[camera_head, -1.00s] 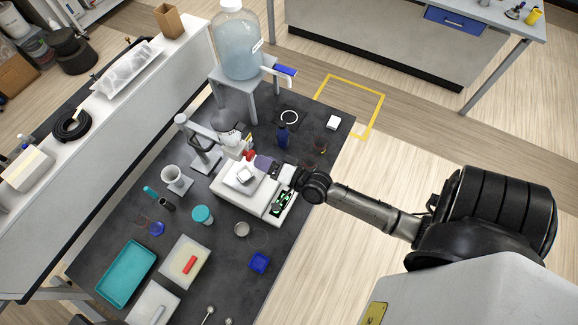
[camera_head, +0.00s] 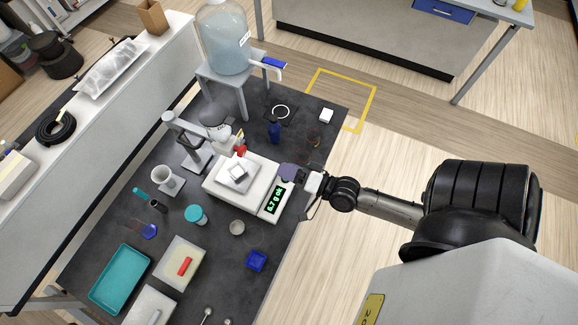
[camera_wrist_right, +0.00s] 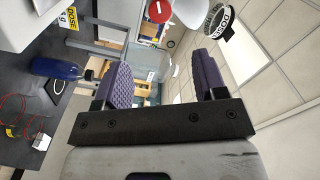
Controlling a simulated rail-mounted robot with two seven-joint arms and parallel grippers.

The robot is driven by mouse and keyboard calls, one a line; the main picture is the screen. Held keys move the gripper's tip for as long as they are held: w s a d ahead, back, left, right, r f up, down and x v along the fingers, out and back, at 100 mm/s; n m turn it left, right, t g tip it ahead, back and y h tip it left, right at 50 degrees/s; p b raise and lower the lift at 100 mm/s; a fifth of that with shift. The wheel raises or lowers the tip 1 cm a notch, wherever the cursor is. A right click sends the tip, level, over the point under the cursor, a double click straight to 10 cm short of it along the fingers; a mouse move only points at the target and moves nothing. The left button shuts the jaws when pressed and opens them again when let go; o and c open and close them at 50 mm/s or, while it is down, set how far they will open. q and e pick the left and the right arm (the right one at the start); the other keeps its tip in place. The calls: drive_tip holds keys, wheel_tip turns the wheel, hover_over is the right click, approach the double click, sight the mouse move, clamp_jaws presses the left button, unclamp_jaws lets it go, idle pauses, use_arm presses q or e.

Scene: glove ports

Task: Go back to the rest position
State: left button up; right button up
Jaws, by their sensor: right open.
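My right arm comes in from the right in the head view. Its gripper (camera_head: 290,173) is at the right edge of the dark table, just beside the white balance (camera_head: 220,189). In the right wrist view the two purple finger pads stand apart with nothing between them (camera_wrist_right: 165,82), so the gripper is open and empty. The balance carries a small white square dish (camera_head: 238,172), and its green display (camera_head: 276,199) is lit and uncovered. My left gripper is not in view.
Near the gripper stand a blue bottle (camera_head: 275,131) and a small white block (camera_head: 326,116). Open floor lies right of the table.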

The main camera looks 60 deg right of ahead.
idle(0.5)
drive_tip(key=s+a+f+n+g, duration=0.4)
drive_tip(key=s+f+n+g, duration=0.6)
drive_tip(key=n+g, duration=0.3)
drive_tip(key=a+r+p, duration=0.2)
drive_tip(key=r+p, duration=0.1)
drive_tip(key=r, duration=0.3)
drive_tip(key=s+a+r+g+h+p, duration=0.1)
drive_tip(key=a+r+p, duration=0.2)
drive_tip(key=r, duration=0.3)
drive_tip(key=shift+a+p, duration=0.3)
drive_tip(key=shift+p, duration=0.05)
drive_tip(key=shift+s+f, duration=0.1)
drive_tip(key=shift+s, duration=0.05)
